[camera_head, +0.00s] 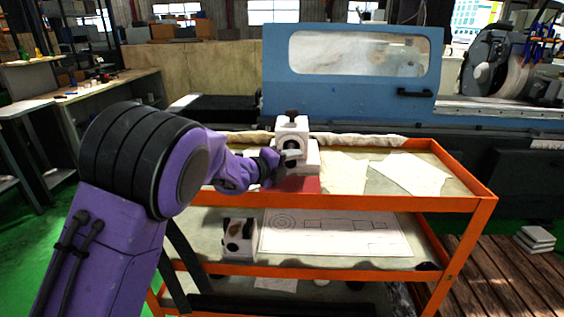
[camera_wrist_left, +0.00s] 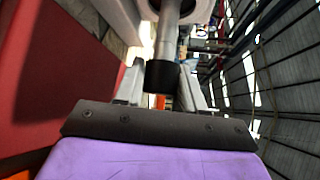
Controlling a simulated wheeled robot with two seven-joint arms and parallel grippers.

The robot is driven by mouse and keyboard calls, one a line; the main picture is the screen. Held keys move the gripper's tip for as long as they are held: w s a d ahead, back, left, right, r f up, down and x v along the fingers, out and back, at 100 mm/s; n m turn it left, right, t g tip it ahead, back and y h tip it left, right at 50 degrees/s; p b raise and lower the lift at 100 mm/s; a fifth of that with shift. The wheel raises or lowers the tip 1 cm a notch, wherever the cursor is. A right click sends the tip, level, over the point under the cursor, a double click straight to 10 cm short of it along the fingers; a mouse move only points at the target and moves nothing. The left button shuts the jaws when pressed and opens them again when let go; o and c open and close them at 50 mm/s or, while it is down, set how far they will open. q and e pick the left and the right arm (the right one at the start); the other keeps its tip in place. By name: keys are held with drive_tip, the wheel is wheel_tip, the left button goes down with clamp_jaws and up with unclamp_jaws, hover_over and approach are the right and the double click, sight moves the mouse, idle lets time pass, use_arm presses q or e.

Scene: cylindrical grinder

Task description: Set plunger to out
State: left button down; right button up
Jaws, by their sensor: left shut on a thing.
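A white block-shaped device (camera_head: 293,133) with a dark knob on top stands on the top shelf of the orange cart. My left arm reaches in from the left, and its gripper (camera_head: 284,160) is at the front of the device. In the left wrist view, the plunger (camera_wrist_left: 161,75), a grey rod with a black end, lies between the two fingers of my left gripper (camera_wrist_left: 160,88). The gripper is shut on it. In the head view the fingers and the hand hide most of the plunger. My right gripper is out of view.
The orange cart (camera_head: 480,200) has a red patch (camera_head: 298,185) under the device and pale cloths (camera_head: 412,174) to its right. A second white block (camera_head: 238,238) and a drawing sheet (camera_head: 335,232) lie on the lower shelf. A blue machine (camera_head: 350,100) stands behind.

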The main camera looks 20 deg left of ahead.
use_arm(q)
drive_tip(key=c, duration=1)
unclamp_jaws()
drive_tip(key=shift+d+f, duration=0.1)
drive_tip(key=shift+f, duration=0.1)
drive_tip(key=shift+o, duration=1.2)
drive_tip(key=shift+s+r, duration=0.1)
drive_tip(key=shift+d+r, duration=0.1)
drive_tip(key=shift+s+a, duration=0.3)
drive_tip(key=shift+s, duration=0.1)
drive_tip(key=b+v, duration=0.2)
drive_tip(key=v, duration=0.7)
drive_tip(key=shift+s+r+b, duration=0.2)
drive_tip(key=shift+s+b, duration=0.1)
drive_tip(key=shift+b, duration=0.05)
